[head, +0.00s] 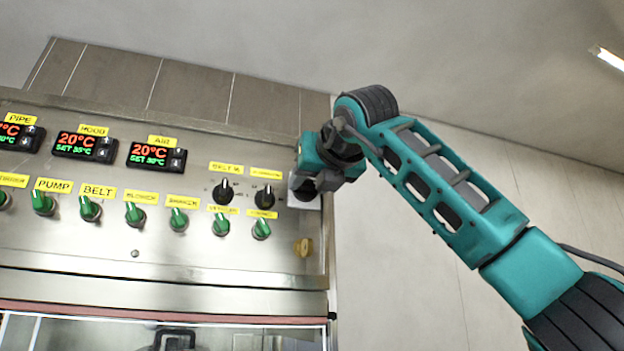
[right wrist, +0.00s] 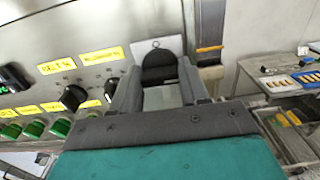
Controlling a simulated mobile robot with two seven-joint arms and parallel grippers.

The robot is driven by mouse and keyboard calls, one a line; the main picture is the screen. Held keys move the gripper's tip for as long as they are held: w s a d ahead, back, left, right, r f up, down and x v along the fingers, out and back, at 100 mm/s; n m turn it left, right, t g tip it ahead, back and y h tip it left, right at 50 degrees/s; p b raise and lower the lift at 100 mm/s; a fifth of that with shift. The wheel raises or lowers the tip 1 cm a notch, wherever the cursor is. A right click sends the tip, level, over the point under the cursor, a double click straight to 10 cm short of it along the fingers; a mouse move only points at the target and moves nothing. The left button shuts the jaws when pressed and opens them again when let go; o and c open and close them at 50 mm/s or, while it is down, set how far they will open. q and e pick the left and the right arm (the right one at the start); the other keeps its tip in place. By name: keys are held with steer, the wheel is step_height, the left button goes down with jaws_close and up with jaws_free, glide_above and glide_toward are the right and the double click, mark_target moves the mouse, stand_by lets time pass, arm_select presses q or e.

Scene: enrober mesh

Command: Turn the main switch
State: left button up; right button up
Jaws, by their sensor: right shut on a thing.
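The main switch is a black rotary knob (right wrist: 160,68) on a light grey square plate (right wrist: 145,47), with a ring mark above the knob. In the head view the plate (head: 311,204) sits at the right end of the steel control panel, largely hidden by my right gripper (head: 309,190). In the right wrist view the two grey fingers of my right gripper (right wrist: 160,88) stand on either side of the knob and are shut on it. My left gripper is in neither view.
The panel (head: 150,248) carries several green knobs (head: 134,214), two black knobs (head: 223,191) close left of the switch, and temperature displays (head: 86,146). A table with trays (right wrist: 290,80) stands at the right in the wrist view.

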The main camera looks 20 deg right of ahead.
steer(key=shift+n, duration=0.3)
steer(key=shift+r+p, duration=0.1)
steer(key=shift+p, duration=0.2)
steer(key=n+p, duration=0.5)
steer(key=n, duration=0.7)
steer(key=shift+a+n, duration=0.15)
steer(key=shift+n, duration=0.25)
steer(key=n+p, duration=0.1)
steer(key=n, duration=0.1)
steer(key=shift+n, duration=1.2)
steer(key=shift+f+p, duration=0.2)
steer(key=shift+p, duration=0.1)
